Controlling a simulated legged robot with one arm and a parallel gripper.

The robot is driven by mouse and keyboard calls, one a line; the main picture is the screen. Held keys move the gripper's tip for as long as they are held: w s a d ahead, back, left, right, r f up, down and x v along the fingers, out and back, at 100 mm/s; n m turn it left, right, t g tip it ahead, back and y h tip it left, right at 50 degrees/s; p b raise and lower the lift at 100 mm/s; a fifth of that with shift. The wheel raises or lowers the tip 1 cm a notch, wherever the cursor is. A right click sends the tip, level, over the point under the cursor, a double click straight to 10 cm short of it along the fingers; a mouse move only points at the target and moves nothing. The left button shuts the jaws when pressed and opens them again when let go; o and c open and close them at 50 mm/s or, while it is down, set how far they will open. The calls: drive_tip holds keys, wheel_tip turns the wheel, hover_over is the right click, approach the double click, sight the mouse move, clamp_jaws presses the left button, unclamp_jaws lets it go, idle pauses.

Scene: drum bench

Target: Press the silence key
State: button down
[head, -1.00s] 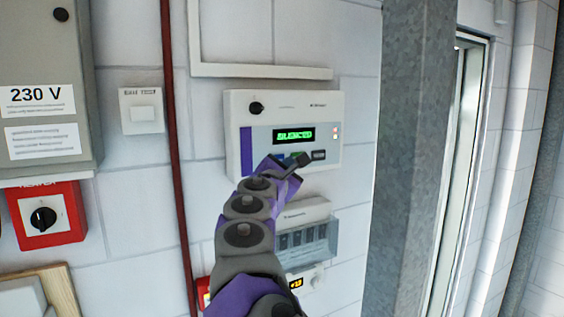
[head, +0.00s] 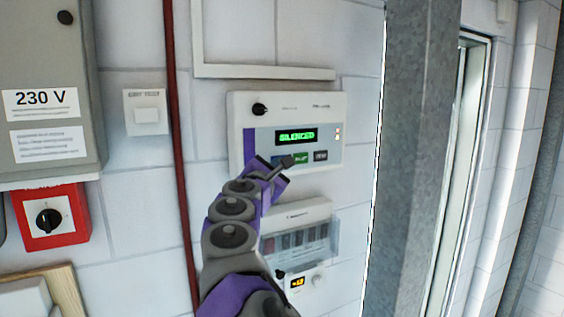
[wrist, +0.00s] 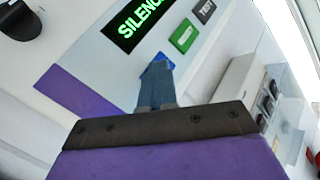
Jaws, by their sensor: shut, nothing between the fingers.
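The white control panel (head: 334,110) is on the wall, with a purple stripe and a lit green display (head: 296,136) reading "SILENCED". Below the display is a row of keys: a blue key (wrist: 158,64), a green key (wrist: 184,36) and a dark key marked TEST (wrist: 204,11). The blue key's label is hidden, so I cannot read which key is silence. My gripper (head: 287,161) is shut and empty, in front of the key row. In the wrist view its fingertips (wrist: 155,88) overlap the lower part of the blue key; I cannot tell whether they touch.
A smaller unit with a clear cover (head: 300,240) is below the panel. A grey metal post (head: 415,160) stands to the right. On the left are a red pipe (head: 177,130), a white switch (head: 147,115), a red switch box (head: 48,216) and a 230 V cabinet (head: 45,90).

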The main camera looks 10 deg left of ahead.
drive_tip(key=shift+a, duration=0.2)
drive_tip(key=shift+d+f, duration=0.1)
drive_tip(key=shift+s+d, duration=0.25)
drive_tip(key=shift+d, duration=0.2)
drive_tip(key=shift+s+d, duration=0.1)
drive_tip(key=shift+d, duration=0.15)
drive_tip(key=s+d, duration=0.1)
drive_tip(key=s+d+b, duration=0.1)
drive_tip(key=s, duration=0.1)
drive_tip(key=s+d, duration=0.1)
drive_tip(key=s, duration=0.1)
drive_tip(key=shift+d+b, duration=0.15)
drive_tip(key=shift+b, duration=0.15)
drive_tip(key=shift+w, duration=0.1)
